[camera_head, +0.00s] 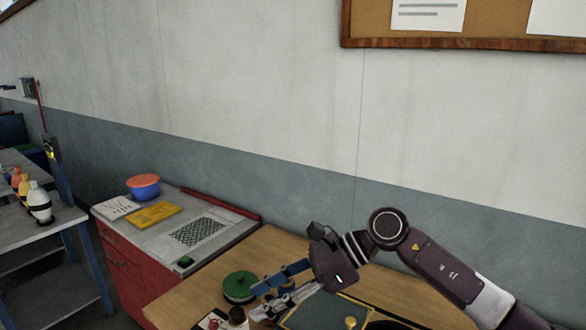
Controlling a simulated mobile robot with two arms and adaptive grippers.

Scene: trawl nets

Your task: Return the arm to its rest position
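My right arm (440,270) comes in from the lower right and bends over the wooden table. My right gripper (257,302) points left and down, with a blue finger and a grey finger visibly apart. Nothing shows held between them. A green round spool or lid (239,286) is just left of the fingertips; I cannot tell whether they touch. My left gripper is not in view.
The wooden table (200,296) carries a dark framed panel (318,313) below my gripper and small items at the front edge. A red cabinet (122,262) with an orange-lidded blue bowl (144,186) stands left. A wall (250,90) with a corkboard (490,22) is behind.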

